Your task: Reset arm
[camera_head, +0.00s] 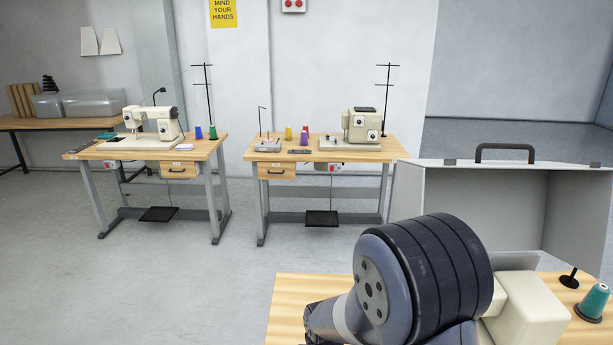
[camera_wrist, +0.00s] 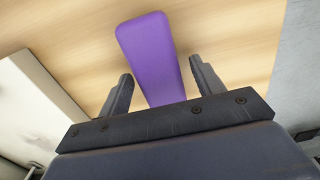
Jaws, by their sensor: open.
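My gripper (camera_wrist: 161,68) shows in the wrist view with its two dark fingers spread apart. A smooth purple elongated object (camera_wrist: 147,45) with a rounded end shows beyond and between the fingers, against a light wooden tabletop (camera_wrist: 85,30). A gap shows between each finger and the purple object, and its near end is hidden behind the gripper's body. In the head view my arm's joint and links fill the lower right, in front of the near wooden table (camera_head: 292,290); my gripper's fingers are not visible there.
On the near table stand a cream machine part (camera_head: 532,310), a teal thread cone (camera_head: 593,302) and a black spool pin (camera_head: 569,279), close to my arm. A grey open case with a handle (camera_head: 470,205) rises behind. Two sewing tables (camera_head: 180,151) (camera_head: 330,155) stand farther off, with clear floor before them.

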